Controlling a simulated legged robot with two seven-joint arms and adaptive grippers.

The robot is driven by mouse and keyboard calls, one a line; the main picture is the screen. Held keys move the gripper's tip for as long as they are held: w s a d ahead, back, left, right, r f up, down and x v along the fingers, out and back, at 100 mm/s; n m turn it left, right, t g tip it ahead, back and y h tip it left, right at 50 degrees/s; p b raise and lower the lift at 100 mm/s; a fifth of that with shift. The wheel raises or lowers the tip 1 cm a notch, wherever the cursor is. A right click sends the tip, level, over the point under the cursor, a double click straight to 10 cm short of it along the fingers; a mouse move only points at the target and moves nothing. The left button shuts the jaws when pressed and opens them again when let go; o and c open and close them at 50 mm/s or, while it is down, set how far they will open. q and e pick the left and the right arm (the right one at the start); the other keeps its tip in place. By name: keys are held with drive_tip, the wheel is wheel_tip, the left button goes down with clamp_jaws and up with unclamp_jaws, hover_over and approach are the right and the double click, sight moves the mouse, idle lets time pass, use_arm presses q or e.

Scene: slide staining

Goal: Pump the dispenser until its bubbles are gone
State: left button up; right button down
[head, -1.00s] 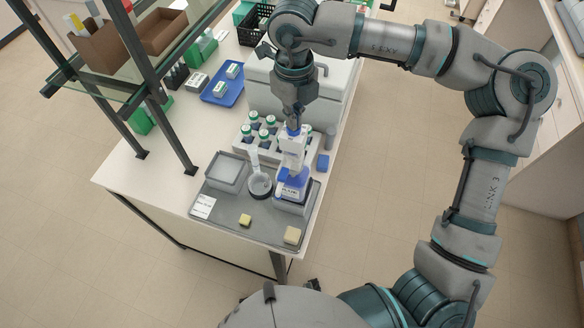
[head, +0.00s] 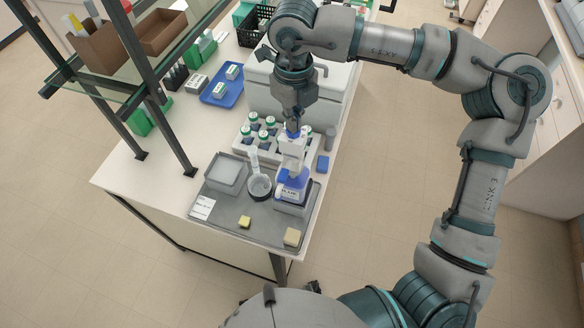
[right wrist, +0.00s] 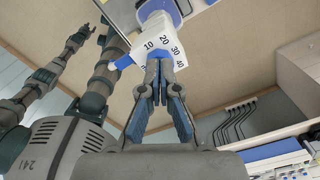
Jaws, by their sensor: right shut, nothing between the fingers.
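My right gripper (head: 293,126) points down at the top of the pump head, shut with nothing held. In the right wrist view, its shut fingers (right wrist: 160,68) reach the dispenser's white head (right wrist: 158,42), which carries numbers such as 10, 20 and 30. Any bubbles are too small to make out. What looks like my left gripper (right wrist: 78,37) shows small at upper left; its fingers are unclear.
A round dish with a white cylinder (head: 259,184) stands just left of the dispenser. Several green-capped bottles (head: 262,131) stand in a rack behind.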

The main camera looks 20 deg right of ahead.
drive_tip(key=shift+r+p, duration=2.1)
drive_tip(key=shift+r, duration=0.6)
drive_tip(key=shift+f, duration=0.2)
drive_tip(key=shift+f+b, duration=2.1)
drive_tip(key=shift+f, duration=0.5)
drive_tip(key=shift+r+p, duration=1.95)
drive_tip(key=shift+r, duration=0.75)
